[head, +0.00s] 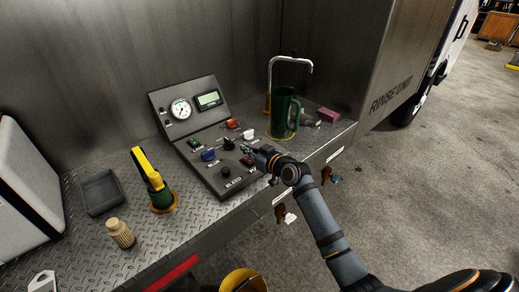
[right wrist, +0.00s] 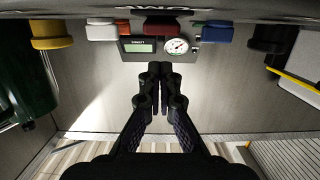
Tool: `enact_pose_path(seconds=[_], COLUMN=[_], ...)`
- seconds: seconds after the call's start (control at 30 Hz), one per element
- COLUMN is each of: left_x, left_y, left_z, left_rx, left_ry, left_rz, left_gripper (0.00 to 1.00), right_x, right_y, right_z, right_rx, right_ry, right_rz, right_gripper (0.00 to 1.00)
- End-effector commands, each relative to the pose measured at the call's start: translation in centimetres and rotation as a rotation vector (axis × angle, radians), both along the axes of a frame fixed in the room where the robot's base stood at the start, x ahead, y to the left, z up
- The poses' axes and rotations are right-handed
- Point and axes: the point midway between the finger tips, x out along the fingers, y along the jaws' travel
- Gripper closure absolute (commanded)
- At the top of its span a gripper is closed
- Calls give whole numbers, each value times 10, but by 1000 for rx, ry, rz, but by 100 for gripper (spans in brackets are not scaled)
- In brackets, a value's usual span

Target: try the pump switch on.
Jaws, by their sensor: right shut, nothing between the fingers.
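The sloped control panel (head: 207,178) stands on the bench, with a round gauge (head: 181,110) and a small display (head: 209,98) on its upright back. Its deck carries a green switch (head: 194,142), a blue one (head: 208,155), a black one (head: 228,144), an orange-red one (head: 232,123), a white one (head: 249,134) and a black knob (head: 226,172) marked BLEED. I cannot read which label says pump. My right gripper (head: 248,151) is shut and empty at the deck's right side, close by a dark red control (head: 248,161). In the right wrist view its fingers (right wrist: 160,78) are together. My left gripper is not in view.
A green jug (head: 284,112) stands under a tap (head: 290,60) right of the panel, near a pink block (head: 328,115). A yellow bucket (head: 243,281) is below the bench edge.

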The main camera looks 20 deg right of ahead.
Motion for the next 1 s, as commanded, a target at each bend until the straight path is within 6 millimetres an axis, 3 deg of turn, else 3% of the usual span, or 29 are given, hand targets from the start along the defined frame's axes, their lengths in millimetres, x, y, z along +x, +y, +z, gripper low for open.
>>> enact_pose_path(seconds=[0.03,0.2,0.4,0.6,1.0], left_x=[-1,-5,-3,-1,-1], left_y=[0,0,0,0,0], left_z=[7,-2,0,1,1], left_rx=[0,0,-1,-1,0], left_ry=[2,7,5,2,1], left_rz=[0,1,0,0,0], left_gripper=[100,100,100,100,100], right_x=[-5,-44,-75,-86,-87], right_y=[-4,-17,-29,-31,-31], right_z=[10,21,36,42,42], right_rx=[-6,-10,-9,-1,0], right_ry=[1,2,2,1,1], right_rz=[-2,1,-3,0,-1], right_gripper=[100,100,100,100,100])
